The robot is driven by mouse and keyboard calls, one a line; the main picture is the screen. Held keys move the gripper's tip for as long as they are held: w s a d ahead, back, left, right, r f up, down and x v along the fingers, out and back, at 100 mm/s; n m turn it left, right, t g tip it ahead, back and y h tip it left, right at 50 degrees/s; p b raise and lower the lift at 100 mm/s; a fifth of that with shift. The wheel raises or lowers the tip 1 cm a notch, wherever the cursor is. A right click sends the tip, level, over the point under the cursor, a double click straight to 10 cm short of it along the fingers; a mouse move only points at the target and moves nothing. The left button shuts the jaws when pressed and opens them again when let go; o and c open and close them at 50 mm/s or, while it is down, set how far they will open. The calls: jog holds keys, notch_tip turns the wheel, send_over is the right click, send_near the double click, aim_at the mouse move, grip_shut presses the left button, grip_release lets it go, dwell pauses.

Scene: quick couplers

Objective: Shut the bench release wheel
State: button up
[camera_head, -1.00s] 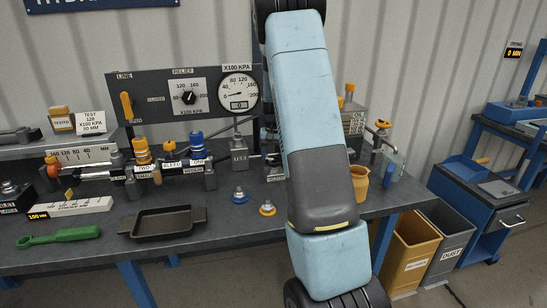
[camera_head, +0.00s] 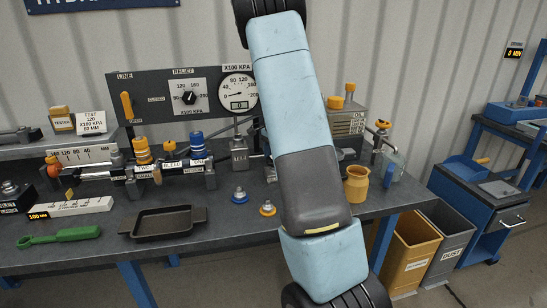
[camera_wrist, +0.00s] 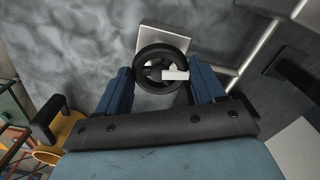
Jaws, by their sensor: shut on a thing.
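A black release wheel (camera_wrist: 160,47) with a dark hub and a white tab shows in the wrist view, in front of a light grey block (camera_wrist: 152,30). My gripper (camera_wrist: 163,74) has its two blue fingers on either side of the wheel's rim and is shut on it. The lower part of the rim lies between the fingertips. In the head view my arm hides both the wheel and my gripper.
A gauge panel (camera_head: 150,88) stands behind. Bins (camera_head: 410,250) stand at the right. A metal rod (camera_wrist: 262,55) runs beside the wheel.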

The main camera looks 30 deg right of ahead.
jog(key=shift+w+a+m, duration=0.1)
jog(key=shift+w+m, duration=0.1)
jog(key=shift+m, duration=1.3)
jog(key=o, duration=0.8)
jog(key=shift+o, duration=1.2)
jog(key=shift+s, duration=0.1)
jog(key=shift+r, duration=0.1)
notch_tip(320, 180, up, 14)
jog(key=shift+f, duration=0.25)
